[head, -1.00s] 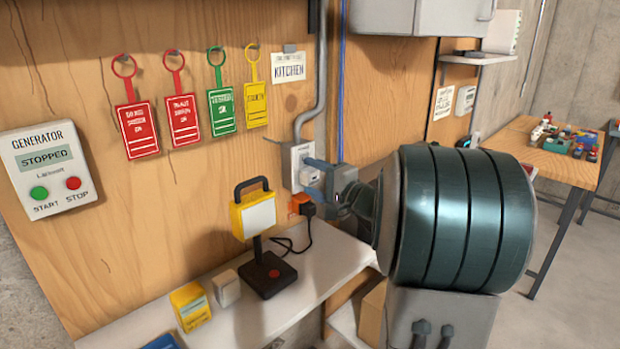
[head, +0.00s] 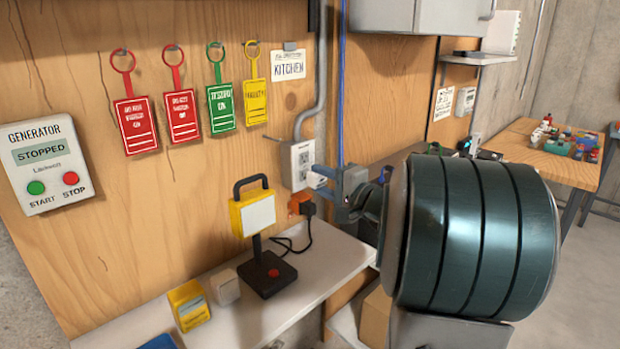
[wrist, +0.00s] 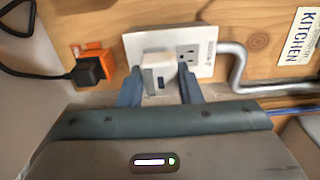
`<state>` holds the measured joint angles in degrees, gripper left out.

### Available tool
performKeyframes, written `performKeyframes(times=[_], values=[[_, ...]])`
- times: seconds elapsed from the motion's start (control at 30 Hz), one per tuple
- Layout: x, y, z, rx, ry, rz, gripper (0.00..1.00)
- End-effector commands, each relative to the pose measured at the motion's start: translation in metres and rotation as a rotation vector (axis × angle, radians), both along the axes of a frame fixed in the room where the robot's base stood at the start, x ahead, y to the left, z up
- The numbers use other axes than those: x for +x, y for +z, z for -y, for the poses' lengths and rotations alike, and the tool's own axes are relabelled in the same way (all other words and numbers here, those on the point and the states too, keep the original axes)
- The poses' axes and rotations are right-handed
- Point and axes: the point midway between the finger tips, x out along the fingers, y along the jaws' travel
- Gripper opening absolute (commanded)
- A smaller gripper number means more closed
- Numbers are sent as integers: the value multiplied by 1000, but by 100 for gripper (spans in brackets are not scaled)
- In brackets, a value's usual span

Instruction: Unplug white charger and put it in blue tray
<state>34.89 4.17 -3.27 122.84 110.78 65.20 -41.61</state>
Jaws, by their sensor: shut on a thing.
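The white charger (head: 317,178) is between the fingers of my gripper (head: 330,183), which is shut on it. In the head view it stands a little out from the white wall outlet (head: 301,160), whose face shows behind it. In the wrist view the charger (wrist: 157,75) sits between the two blue-grey fingertips (wrist: 160,88) and covers part of the outlet (wrist: 200,55); one socket shows to its right. A blue piece (head: 158,342), possibly the blue tray, shows at the bottom edge of the head view, mostly cut off.
An orange socket with a black plug (head: 308,209) is just below the outlet. A yellow lamp (head: 254,216) on a black base stands on the white shelf (head: 310,292), with a yellow box (head: 188,305) and a pale block (head: 225,287) to its left. A grey conduit (head: 318,90) rises above the outlet.

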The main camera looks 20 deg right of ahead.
Motion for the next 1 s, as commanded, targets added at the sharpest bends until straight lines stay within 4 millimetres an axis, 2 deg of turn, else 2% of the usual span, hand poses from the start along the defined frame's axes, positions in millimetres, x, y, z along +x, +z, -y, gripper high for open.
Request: performKeyframes(times=[1.0], values=[[-34,-1,13,1,-1,-1,0]])
